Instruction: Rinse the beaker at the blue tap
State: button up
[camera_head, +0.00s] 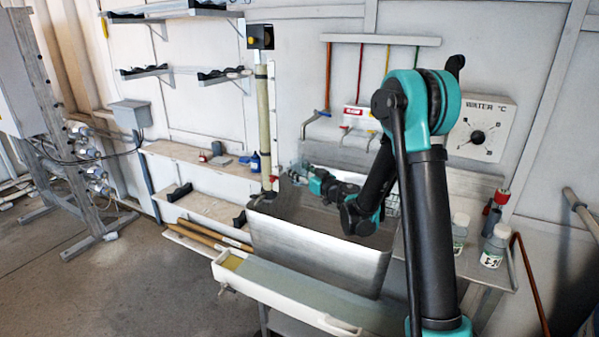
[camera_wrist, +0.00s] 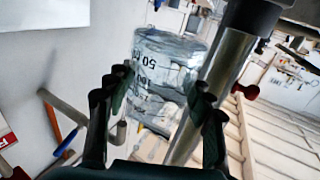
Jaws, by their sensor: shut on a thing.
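My gripper (camera_head: 308,174) is over the grey metal sink (camera_head: 315,252) in the head view. In the wrist view its two dark fingers (camera_wrist: 158,98) are shut on the clear beaker (camera_wrist: 165,65), one on each side. The beaker's dark printed marks read upside down there. In the head view the beaker is small and hard to make out. The blue tap (camera_head: 323,113) is on the back wall under an orange-brown pipe, above the gripper and apart from it. A blue tap part (camera_wrist: 70,139) shows at left in the wrist view. Whether water runs cannot be told.
More taps (camera_head: 347,128) stand right of the blue one. A pale upright pipe (camera_head: 264,120) rises at the sink's left corner, close behind the beaker in the wrist view (camera_wrist: 222,75). Labelled bottles (camera_head: 494,246) stand at right. A white trough (camera_head: 285,296) runs along the sink's front.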

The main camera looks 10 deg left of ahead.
jog(key=s, duration=0.1)
jog(key=s+a, duration=0.1)
jog(key=s, duration=0.1)
jog(key=s+a, duration=0.1)
jog(key=s, duration=0.1)
jog(key=shift+s, duration=0.1)
dwell(0.4)
dwell(1.2)
jog(key=s+a+r, duration=0.2)
jog(key=s+r, duration=0.2)
jog(key=shift+s, duration=0.3)
jog(key=shift+s+d, duration=0.1)
jog(key=shift+d, duration=0.05)
dwell(0.6)
